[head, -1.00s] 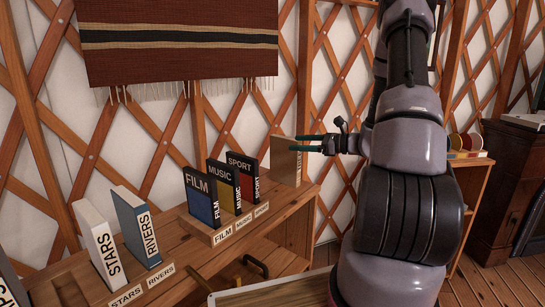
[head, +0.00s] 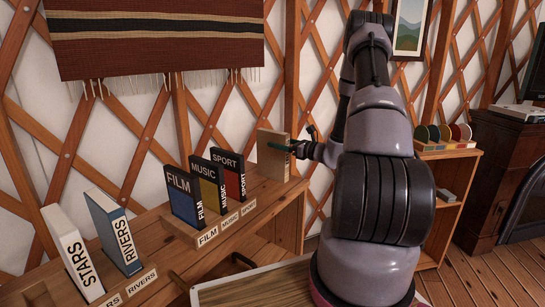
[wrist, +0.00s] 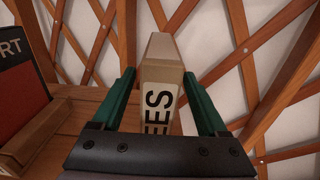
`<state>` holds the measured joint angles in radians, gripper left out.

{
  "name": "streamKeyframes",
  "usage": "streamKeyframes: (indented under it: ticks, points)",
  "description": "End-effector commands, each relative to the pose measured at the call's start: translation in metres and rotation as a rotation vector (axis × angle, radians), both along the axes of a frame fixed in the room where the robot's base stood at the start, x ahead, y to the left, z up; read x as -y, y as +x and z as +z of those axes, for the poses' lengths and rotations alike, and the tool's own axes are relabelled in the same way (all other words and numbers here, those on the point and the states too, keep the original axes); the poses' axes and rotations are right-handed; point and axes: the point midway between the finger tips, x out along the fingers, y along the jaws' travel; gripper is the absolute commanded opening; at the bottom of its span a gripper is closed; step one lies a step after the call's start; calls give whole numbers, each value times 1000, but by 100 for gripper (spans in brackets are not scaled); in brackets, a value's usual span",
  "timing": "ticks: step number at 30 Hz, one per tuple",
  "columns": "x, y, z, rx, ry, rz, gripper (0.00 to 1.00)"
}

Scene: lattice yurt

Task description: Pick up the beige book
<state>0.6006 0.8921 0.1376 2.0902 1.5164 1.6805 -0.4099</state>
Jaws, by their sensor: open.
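The beige book (head: 272,153) stands upright at the right end of the wooden shelf top in the head view. In the wrist view the beige book (wrist: 162,73) shows its spine, with large dark letters ending in "EES" on a white label. My gripper (head: 290,147) is at the book's right side in the head view. In the wrist view my gripper (wrist: 162,85) is open, with one green finger on each side of the spine. A narrow gap shows between the book and each finger. The lower part of the spine is hidden behind the gripper body.
A rack (head: 215,232) holding the FILM (head: 182,195), MUSIC (head: 207,180) and SPORT (head: 230,172) cases stands left of the beige book. The STARS (head: 70,250) and RIVERS (head: 112,230) books stand farther left. The lattice wall (head: 140,110) is close behind.

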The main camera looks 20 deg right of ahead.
Motion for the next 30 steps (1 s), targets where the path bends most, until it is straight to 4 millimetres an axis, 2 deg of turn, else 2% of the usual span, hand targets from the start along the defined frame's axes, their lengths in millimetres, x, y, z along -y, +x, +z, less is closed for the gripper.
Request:
streamKeyframes:
  ticks: [6,14,15,21,30]
  points:
    - [-18,24,0,1,0,2,76]
    - [-19,27,0,0,0,0,76]
    - [-19,27,0,0,0,0,72]
    - [-19,27,0,0,0,0,0]
    - [-19,27,0,0,0,0,0]
